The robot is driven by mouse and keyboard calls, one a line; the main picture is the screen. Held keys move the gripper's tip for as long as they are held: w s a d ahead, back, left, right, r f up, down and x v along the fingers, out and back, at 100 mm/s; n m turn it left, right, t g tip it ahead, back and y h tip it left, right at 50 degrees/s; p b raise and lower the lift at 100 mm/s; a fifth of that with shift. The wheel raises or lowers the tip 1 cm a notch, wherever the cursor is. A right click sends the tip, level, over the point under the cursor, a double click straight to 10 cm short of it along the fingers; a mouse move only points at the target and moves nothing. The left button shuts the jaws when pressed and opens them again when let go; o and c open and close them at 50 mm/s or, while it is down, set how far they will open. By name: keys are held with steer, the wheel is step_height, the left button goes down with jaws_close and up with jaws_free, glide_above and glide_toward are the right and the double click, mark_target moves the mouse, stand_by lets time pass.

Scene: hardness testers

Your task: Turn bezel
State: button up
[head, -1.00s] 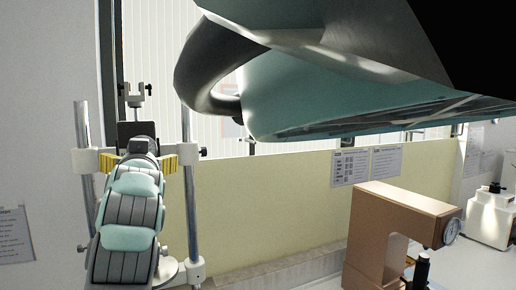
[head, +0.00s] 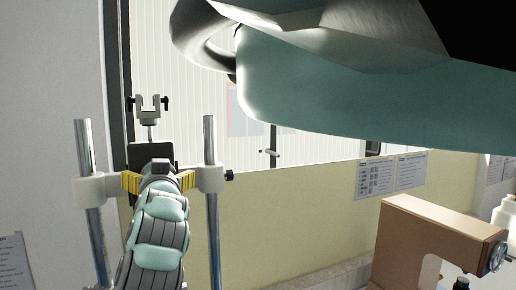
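The only dial with a rim in clear view is the round gauge (head: 497,256) on the side of the brown tester (head: 440,232). It is at the right edge, and its bezel is seen at a steep angle. My gripper (head: 158,181) is at the left, seen from behind, with a teal and dark grey arm below it. Its yellow ribbed fingers are spread to either side, so it looks open. It appears in front of a two-post stand with a black block (head: 150,156). The space between the fingers is hidden, and I see no contact with the gauge.
The stand's steel posts (head: 213,235) and white clamp (head: 91,190) flank my gripper. A cream panel (head: 290,220) runs behind, with printed sheets (head: 392,176) on it. A white device (head: 505,215) is at the right edge. My own teal link covers the top.

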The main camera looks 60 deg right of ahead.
steer(key=shift+c, duration=0.3)
steer(key=c, duration=1)
steer(key=shift+f+m+b, duration=0.2)
steer(key=shift+m+b, duration=0.1)
steer(key=shift+b, duration=0.55)
steer(key=shift+r+b, duration=0.1)
steer(key=shift+b, duration=0.3)
steer(key=shift+r+m, duration=0.1)
steer(key=shift+m, duration=0.2)
steer(key=o, duration=1.1)
steer(key=shift+c, duration=0.2)
step_height(320, 180, up, 10)
